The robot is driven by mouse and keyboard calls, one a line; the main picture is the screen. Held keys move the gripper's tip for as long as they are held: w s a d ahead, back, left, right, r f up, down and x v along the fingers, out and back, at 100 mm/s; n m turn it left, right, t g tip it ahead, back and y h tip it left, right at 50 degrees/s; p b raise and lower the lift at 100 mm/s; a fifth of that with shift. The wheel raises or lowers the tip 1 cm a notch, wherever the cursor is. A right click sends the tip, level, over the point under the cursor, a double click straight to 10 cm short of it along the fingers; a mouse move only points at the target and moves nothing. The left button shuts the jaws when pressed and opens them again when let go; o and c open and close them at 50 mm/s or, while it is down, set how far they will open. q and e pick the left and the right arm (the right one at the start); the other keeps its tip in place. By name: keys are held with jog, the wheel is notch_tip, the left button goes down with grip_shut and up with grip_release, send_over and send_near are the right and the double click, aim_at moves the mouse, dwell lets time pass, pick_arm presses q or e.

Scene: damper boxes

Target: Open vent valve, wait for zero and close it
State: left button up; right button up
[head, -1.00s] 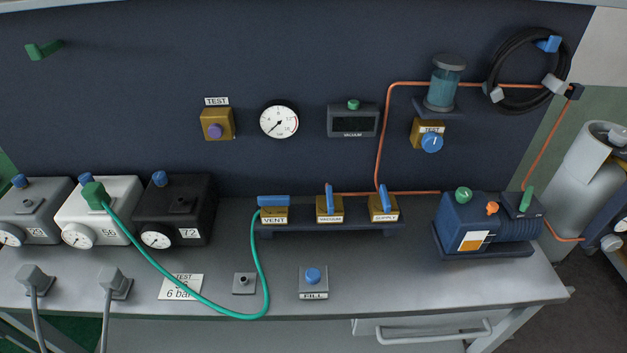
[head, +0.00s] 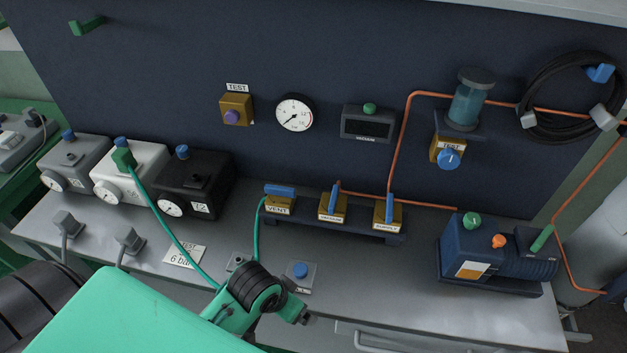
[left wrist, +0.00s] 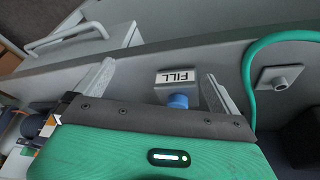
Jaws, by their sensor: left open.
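The vent valve (head: 279,201) is a brass block with a VENT label and a flat blue handle. It is leftmost in a row with the vacuum valve (head: 332,207) and the supply valve (head: 387,212). Its handle lies sideways along the row; the other two handles stand upright in the picture. The round dial gauge (head: 294,113) on the dark wall has its needle pointing lower left. My left gripper (left wrist: 159,70) is open and empty, with the blue FILL knob (left wrist: 178,101) showing between its fingers in the left wrist view. It is in front of the vent valve, apart from it.
A green hose (head: 172,232) runs from the white box (head: 128,172) past my left wrist towards the vent valve. A pump (head: 490,255) stands at the right. A drawer handle (left wrist: 68,37) shows at the bench front.

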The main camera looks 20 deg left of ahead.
pick_arm(q)
jog(key=w+d+r+m+h, duration=0.1)
jog(key=w+d+r, duration=0.2)
jog(key=w, duration=0.2)
jog(key=n+g+y, duration=0.3)
jog(key=n+g, duration=0.1)
jog(key=n, duration=0.2)
send_near(279, 187)
notch_tip(279, 187, down, 8)
jog(key=p, duration=0.3)
jog(key=shift+s+a, duration=0.1)
jog(key=shift+s, duration=0.05)
jog(key=shift+f, duration=0.3)
pick_arm(e)
jog(key=r, duration=0.1)
jog(key=d+r, duration=0.1)
jog(key=r, duration=0.1)
jog(key=shift+w+r, duration=0.15)
jog(key=shift+r, duration=0.05)
pick_arm(q)
jog(key=c, duration=0.9)
jog(key=shift+c, duration=0.2)
